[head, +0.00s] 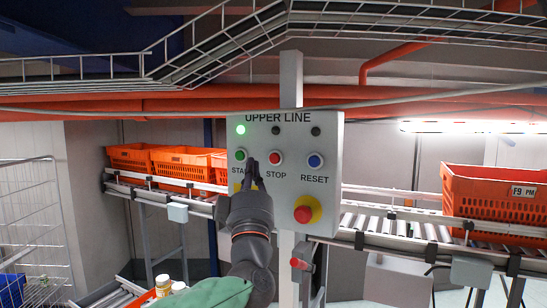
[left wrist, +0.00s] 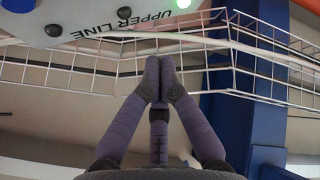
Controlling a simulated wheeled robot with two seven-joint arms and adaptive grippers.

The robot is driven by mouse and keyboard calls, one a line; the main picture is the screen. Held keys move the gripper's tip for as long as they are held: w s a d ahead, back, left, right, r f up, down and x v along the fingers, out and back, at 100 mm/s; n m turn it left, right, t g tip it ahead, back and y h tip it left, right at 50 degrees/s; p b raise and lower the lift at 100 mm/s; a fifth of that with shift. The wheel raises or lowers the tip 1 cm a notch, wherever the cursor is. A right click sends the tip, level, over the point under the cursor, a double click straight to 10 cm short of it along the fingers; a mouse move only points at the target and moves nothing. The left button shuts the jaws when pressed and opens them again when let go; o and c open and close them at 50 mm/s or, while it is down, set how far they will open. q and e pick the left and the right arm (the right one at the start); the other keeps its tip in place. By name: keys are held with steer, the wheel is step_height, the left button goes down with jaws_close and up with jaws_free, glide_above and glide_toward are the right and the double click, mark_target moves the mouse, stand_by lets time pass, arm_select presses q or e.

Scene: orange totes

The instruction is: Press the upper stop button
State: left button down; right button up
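The grey control panel (head: 322,140), labelled UPPER LINE, stands on a post in the middle of the head view. Its red stop button (head: 275,157) sits between the green start button (head: 240,155) and the blue reset button (head: 316,160). My left gripper (head: 252,168) is in front of the panel, with its tips just left of and slightly below the stop button. Whether it touches the panel cannot be told. In the left wrist view its fingertips (left wrist: 159,80) meet with nothing between them, and the panel (left wrist: 75,22) shows upside down at upper left. My right gripper is not in view.
A green lamp (head: 240,130) is lit on the panel. A red mushroom knob on yellow (head: 307,209) sits low right. Orange totes (head: 495,200) stand on roller conveyors behind on both sides. A wire cable tray (head: 200,58) runs overhead.

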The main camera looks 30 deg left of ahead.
mark_target(275, 158)
arm_select(q)
steer(key=w+p, duration=0.1)
steer(key=w, duration=0.5)
steer(key=shift+w+a, duration=0.15)
steer(key=shift+w, duration=0.25)
stand_by(1.2)
steer(key=shift+w, duration=0.45)
